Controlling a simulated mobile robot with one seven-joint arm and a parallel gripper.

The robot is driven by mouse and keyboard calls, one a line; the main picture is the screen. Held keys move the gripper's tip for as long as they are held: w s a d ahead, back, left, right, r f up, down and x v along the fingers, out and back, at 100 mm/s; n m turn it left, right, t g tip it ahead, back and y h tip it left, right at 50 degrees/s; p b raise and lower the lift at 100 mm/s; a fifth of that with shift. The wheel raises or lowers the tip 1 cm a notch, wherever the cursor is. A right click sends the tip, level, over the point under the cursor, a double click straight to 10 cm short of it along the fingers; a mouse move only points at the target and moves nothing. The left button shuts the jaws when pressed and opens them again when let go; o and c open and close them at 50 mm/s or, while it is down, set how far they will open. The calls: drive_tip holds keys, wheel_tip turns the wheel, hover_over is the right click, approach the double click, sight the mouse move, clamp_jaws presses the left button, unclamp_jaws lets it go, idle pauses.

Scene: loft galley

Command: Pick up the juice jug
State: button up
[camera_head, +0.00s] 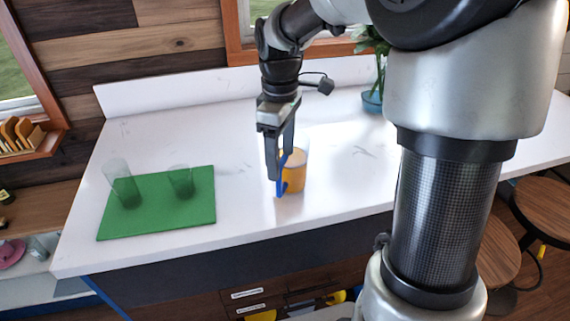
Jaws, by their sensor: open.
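The juice jug (295,172) is a clear jug with orange juice in its lower part and a blue handle (281,180) on its left side. It stands upright on the white counter near the front edge. My gripper (275,172) points down at the jug's left side, with its fingers at the height of the handle. The jaws are open. The fingers partly overlap the handle in this view, and I cannot tell whether they touch it.
A green mat (205,213) lies to the left with two clear glasses on it, one taller (122,182) and one shorter (181,181). A plant in a teal glass vase (372,101) stands at the back right. The counter between mat and jug is clear.

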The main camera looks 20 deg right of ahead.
sight(288, 169)
drive_tip(key=f, duration=0.9)
drive_tip(key=shift+w+d+f, duration=0.1)
drive_tip(key=shift+w+f, duration=0.15)
drive_tip(key=shift+f, duration=0.05)
clamp_jaws()
